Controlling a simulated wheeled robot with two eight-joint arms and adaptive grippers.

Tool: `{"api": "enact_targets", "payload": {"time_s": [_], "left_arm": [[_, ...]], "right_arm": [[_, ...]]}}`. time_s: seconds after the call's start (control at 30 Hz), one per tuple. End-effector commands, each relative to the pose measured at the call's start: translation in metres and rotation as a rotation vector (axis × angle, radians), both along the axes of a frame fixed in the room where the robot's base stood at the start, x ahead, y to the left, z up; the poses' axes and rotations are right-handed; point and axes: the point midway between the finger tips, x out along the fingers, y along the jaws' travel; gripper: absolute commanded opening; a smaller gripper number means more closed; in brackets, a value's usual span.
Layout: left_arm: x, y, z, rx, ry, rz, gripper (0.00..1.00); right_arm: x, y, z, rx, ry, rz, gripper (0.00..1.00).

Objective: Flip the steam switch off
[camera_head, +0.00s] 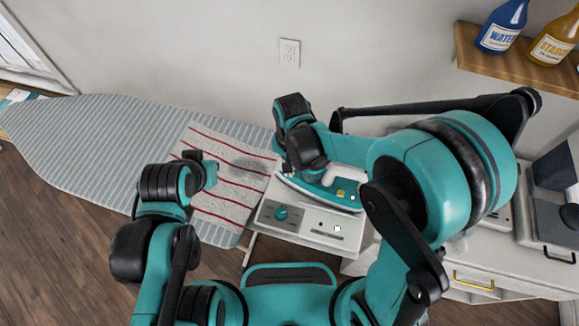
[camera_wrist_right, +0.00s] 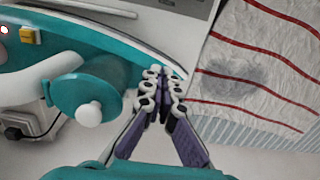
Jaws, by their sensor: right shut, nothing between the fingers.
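The teal and white iron (camera_head: 318,190) rests on the white steam station (camera_head: 300,226), partly behind my right arm. A small yellow switch (camera_head: 340,194) sits on its teal body; it also shows in the right wrist view (camera_wrist_right: 30,36), beside a small red light (camera_wrist_right: 4,30). I cannot read its position or tell if it is the steam switch. My right gripper (camera_wrist_right: 163,78) is shut and empty, close beside the iron's teal knob (camera_wrist_right: 88,90); contact is unclear. In the head view my right arm hides its fingertips. My left gripper (camera_head: 210,168) is over the ironing board, its fingers unclear.
The station's front has a teal dial (camera_head: 281,213) and a small white control (camera_head: 337,229). A red-striped cloth (camera_head: 225,195) lies on the striped ironing board (camera_head: 90,130). Blue (camera_head: 502,28) and amber (camera_head: 553,42) bottles stand on a shelf at upper right.

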Motion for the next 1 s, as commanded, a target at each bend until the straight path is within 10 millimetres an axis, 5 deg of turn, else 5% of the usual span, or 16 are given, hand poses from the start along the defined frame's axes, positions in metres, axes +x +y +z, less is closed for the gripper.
{"api": "enact_targets", "payload": {"time_s": [1.0], "left_arm": [[0.0,0.0,0.001,0.0,0.0,0.0,0.0]], "right_arm": [[0.015,-0.005,0.013,0.0,0.003,0.0,0.0]]}}
